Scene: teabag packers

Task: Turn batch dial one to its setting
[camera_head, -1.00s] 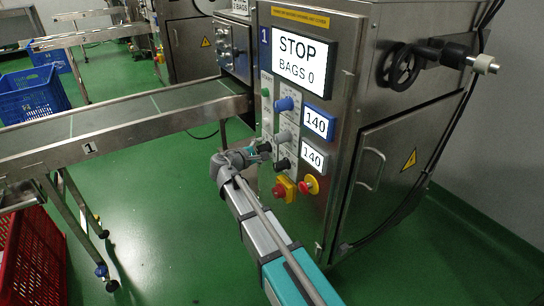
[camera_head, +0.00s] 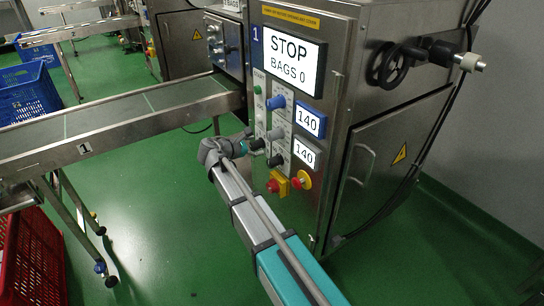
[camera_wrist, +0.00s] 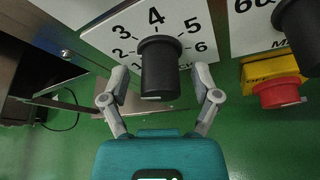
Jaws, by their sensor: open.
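A black dial (camera_wrist: 160,68) stands out from a white plate (camera_wrist: 108,36) with numbers around it, 2 to 6 readable, the 4 straight above the dial. My gripper (camera_wrist: 159,82) is open, with one grey finger on each side of the dial and a visible gap on both sides. In the head view, my gripper (camera_head: 247,145) is at the lower left of the control panel on machine 1 (camera_head: 343,100), partly hiding the dial there.
A second black knob (camera_wrist: 300,28) and a red button on a yellow base (camera_wrist: 274,92) stand right of the dial. The screen (camera_head: 290,61) reads STOP, BAGS 0; two small displays (camera_head: 310,120) read 140. A conveyor (camera_head: 125,122) runs left of the panel.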

